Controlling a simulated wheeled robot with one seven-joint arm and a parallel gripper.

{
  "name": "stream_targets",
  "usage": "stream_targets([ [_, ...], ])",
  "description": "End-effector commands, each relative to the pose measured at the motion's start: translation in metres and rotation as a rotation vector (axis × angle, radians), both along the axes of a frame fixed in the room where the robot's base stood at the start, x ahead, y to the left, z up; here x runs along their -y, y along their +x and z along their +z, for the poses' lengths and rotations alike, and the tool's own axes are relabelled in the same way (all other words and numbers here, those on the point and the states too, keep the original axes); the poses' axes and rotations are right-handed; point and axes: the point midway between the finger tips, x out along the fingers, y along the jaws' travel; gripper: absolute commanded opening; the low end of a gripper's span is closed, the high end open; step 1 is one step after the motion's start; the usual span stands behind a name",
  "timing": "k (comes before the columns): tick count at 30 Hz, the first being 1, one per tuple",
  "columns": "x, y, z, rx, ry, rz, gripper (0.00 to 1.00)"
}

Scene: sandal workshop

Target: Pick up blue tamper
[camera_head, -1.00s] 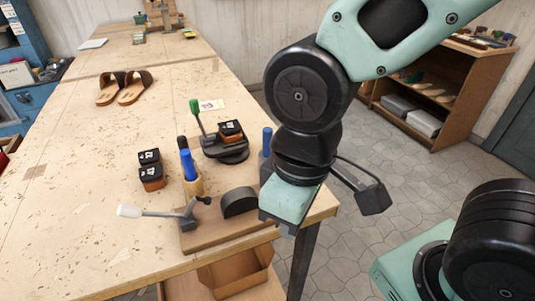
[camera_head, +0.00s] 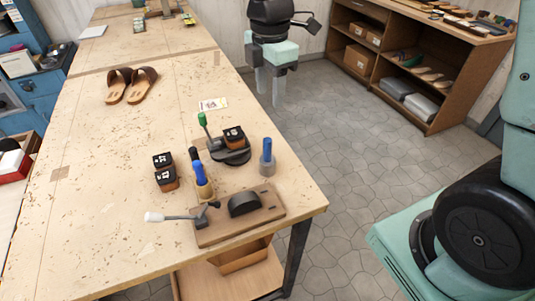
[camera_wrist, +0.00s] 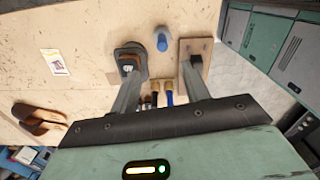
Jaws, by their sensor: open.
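The blue tamper (camera_head: 267,158) stands upright near the right edge of the workbench, a blue handle above a grey base. It also shows in the wrist view (camera_wrist: 161,41), top centre, beyond and between my fingers. My gripper (camera_head: 269,98) is open and empty, fingers pointing down, beyond the bench's right edge in the head view. It is apart from the tamper.
A round black press with a green-knobbed lever (camera_head: 231,155) stands close left of the tamper. A lever tool on a wooden board (camera_head: 240,215) lies in front. Stacked black-topped blocks (camera_head: 165,170) and sandals (camera_head: 131,86) are further left. Shelves (camera_head: 430,75) stand behind right.

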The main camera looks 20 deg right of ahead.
Motion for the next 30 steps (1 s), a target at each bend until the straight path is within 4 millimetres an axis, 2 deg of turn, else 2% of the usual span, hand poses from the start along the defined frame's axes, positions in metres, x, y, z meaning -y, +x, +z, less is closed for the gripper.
stream_targets([
  [15, -0.001, -0.003, -0.099, -0.006, -0.001, 0.002, 0.46],
  [19, -0.001, -0.002, -0.113, -0.004, 0.0, 0.0, 0.46],
  [26, -0.003, -0.003, -0.125, -0.004, -0.001, 0.0, 0.46],
  [30, -0.007, -0.005, -0.141, -0.006, -0.001, 0.001, 0.46],
])
